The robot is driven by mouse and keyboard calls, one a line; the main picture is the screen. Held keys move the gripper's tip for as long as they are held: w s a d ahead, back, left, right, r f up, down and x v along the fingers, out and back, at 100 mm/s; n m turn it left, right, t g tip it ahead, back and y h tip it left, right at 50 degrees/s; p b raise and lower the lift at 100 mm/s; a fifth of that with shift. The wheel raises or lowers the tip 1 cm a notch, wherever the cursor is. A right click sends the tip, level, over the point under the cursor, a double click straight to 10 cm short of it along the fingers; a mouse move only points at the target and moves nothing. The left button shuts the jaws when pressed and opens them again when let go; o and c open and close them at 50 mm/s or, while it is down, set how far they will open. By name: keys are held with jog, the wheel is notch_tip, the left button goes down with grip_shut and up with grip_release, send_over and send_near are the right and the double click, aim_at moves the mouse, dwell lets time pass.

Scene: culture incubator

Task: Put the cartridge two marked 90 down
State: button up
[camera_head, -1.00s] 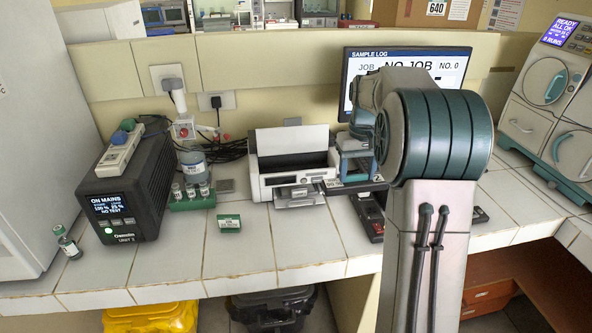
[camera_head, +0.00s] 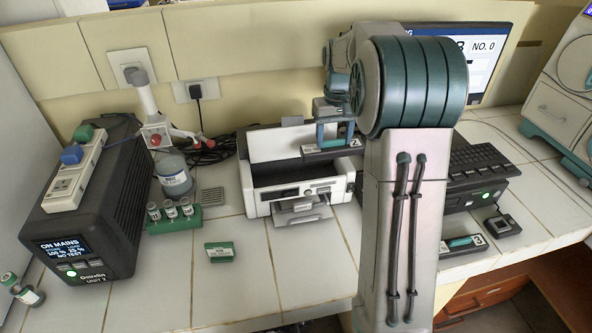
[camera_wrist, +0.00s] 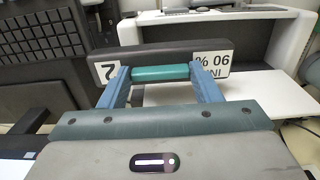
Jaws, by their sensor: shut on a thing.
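Cartridge two (camera_head: 331,147) is a flat dark block in the head view. In the wrist view the cartridge (camera_wrist: 155,56) shows upside-down labels reading 2 and 90 %, with a teal grip bar along its near side. My gripper (camera_wrist: 160,75) has its blue fingers closed on the ends of this bar. In the head view my gripper (camera_head: 332,124) holds the cartridge over the right part of the white printer. Its underside is hidden, so I cannot tell whether it touches anything.
The white printer (camera_head: 258,196) stands at the bench's middle. A green box (camera_head: 219,252), a green vial rack (camera_head: 174,223) and a black power unit (camera_head: 95,215) are on the left. A dark device with a cartridge marked 3 (camera_head: 463,243) and a keyboard (camera_head: 480,165) are on the right. Bare tiles (camera_head: 285,262) lie in front.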

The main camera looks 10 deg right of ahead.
jog(key=shift+a+f+p, duration=1.2)
jog(key=shift+a+f, duration=3.45)
jog(key=shift+f, duration=0.1)
jog(key=shift+f, duration=0.25)
jog(key=o, duration=1.2)
jog(key=shift+r, duration=0.15)
